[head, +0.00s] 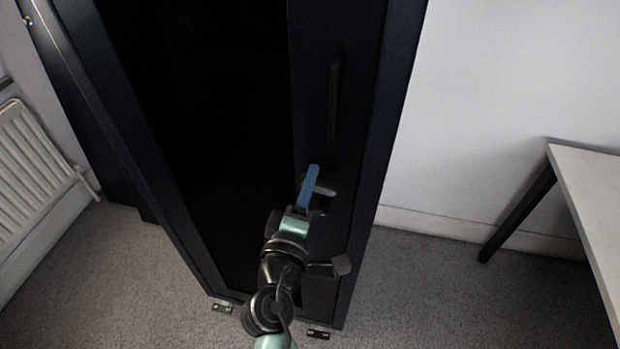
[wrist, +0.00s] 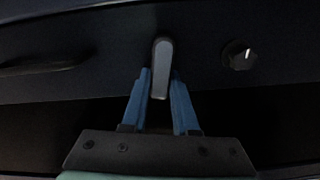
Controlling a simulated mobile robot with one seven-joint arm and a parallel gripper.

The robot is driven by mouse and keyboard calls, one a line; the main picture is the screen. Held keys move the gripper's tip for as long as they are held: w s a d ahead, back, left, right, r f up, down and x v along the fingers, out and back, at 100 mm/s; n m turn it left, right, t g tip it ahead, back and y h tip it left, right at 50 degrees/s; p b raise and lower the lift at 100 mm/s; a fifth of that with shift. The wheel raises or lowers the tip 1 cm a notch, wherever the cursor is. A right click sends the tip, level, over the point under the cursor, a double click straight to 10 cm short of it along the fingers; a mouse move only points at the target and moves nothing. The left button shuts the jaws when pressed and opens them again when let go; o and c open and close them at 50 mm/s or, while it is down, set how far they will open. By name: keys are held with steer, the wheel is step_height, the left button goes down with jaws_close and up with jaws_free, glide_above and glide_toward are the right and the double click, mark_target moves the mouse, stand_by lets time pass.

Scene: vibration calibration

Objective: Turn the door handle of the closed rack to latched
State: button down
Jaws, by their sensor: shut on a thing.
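The closed rack (head: 363,120) is a tall dark cabinet with a black door panel (head: 200,110). Its door handle (head: 325,191) is a short grey lever on the door's right-hand frame, partly covered by my blue finger in the head view. In the wrist view the handle (wrist: 161,70) runs up and down the picture, its lower end between my two blue fingers. My gripper (head: 313,176) is shut on this lever. It also shows in the wrist view (wrist: 159,82), with a finger on each side of the lever.
A dark vertical bar (head: 335,97) stands on the door frame above the handle. A round black knob (wrist: 240,56) shows right of the handle in the wrist view. A white radiator (head: 35,165) is at left, a table (head: 592,190) at right. Carpet (head: 425,290) is clear between rack and table.

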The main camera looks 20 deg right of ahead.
steer(key=shift+f+n, duration=0.15)
steer(key=shift+n, duration=0.85)
steer(key=c, duration=0.7)
jaws_free()
steer(key=shift+b+v, duration=0.85)
steer(key=shift+v, duration=5.65)
